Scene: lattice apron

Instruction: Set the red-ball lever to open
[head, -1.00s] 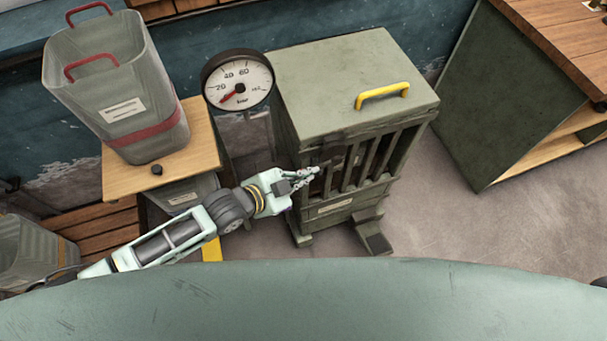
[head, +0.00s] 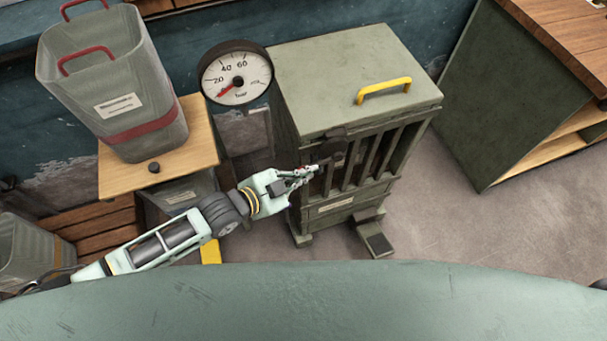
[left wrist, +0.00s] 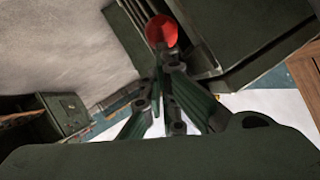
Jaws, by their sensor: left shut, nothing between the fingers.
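The red ball (left wrist: 162,31) of the lever shows in the left wrist view, just beyond my fingertips. In the head view only a small reddish spot shows at my fingertips, at the front of the green slatted cabinet (head: 350,75). A dark lever-like part (head: 333,146) stands out just under the cabinet's top edge, above the fingertips. My left gripper (head: 312,172) is shut and empty, pointing at the slats' left end; it also shows in the left wrist view (left wrist: 161,80). I cannot tell whether it touches the ball. My right gripper is out of view.
A pressure gauge (head: 237,80) stands left of the cabinet. A grey bin (head: 115,90) with red handles sits on a wooden-topped stand (head: 200,135). The cabinet has a yellow top handle (head: 384,90) and a pedal (head: 376,240). Floor is free to its right.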

